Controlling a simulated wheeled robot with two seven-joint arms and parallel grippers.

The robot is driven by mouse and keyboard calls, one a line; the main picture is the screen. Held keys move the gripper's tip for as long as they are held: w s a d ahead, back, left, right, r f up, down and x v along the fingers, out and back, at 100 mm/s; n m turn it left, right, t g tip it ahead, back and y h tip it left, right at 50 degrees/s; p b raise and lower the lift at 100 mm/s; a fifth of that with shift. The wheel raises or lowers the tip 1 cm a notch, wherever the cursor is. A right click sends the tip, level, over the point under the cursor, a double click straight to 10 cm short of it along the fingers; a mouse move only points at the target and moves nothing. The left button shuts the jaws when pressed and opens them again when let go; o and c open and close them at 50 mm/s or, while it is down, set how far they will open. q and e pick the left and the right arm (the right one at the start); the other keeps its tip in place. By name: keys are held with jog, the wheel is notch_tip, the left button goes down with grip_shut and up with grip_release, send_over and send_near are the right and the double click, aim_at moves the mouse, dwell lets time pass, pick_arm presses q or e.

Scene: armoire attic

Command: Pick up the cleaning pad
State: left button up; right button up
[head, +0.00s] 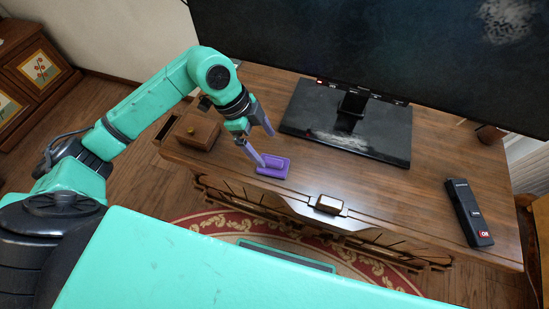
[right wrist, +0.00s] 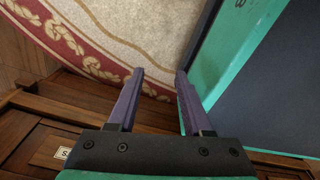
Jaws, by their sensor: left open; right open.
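The cleaning pad (head: 273,166) is a small purple rectangular piece lying on the wooden table (head: 240,180) near its front edge, in the head view. My left gripper (head: 262,148) reaches down from the upper left with its purple fingers spread. One fingertip is at the left side of the pad, and the other finger is behind it. I cannot tell whether either finger touches the pad. My right gripper (right wrist: 155,75) is open and empty in the right wrist view, with the rug and wooden furniture beyond it. The pad does not show in that view.
A large monitor (head: 350,115) stands at the back of the table. A small wooden box (head: 194,130) is left of my left gripper, and a black remote (head: 468,212) lies at the right. The table is clear between pad and remote. A red-patterned rug (right wrist: 100,60) lies on the floor.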

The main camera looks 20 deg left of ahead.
pick_arm(q)
jog(key=b+x, duration=0.1)
jog(key=x, duration=0.8)
jog(key=shift+w+a+f, duration=0.1)
jog(key=shift+w+f, duration=0.05)
jog(key=shift+f, duration=0.2)
jog(key=c, duration=1.2)
notch_tip(320, 180, up, 11)
jog(key=p, duration=0.2)
jog(key=shift+c, duration=0.2)
notch_tip(320, 180, up, 9)
jog(key=p, duration=0.1)
send_over(277, 162)
jog(key=shift+r, duration=0.1)
pick_arm(e)
jog(key=shift+s+r, duration=0.3)
jog(key=shift+r, duration=0.4)
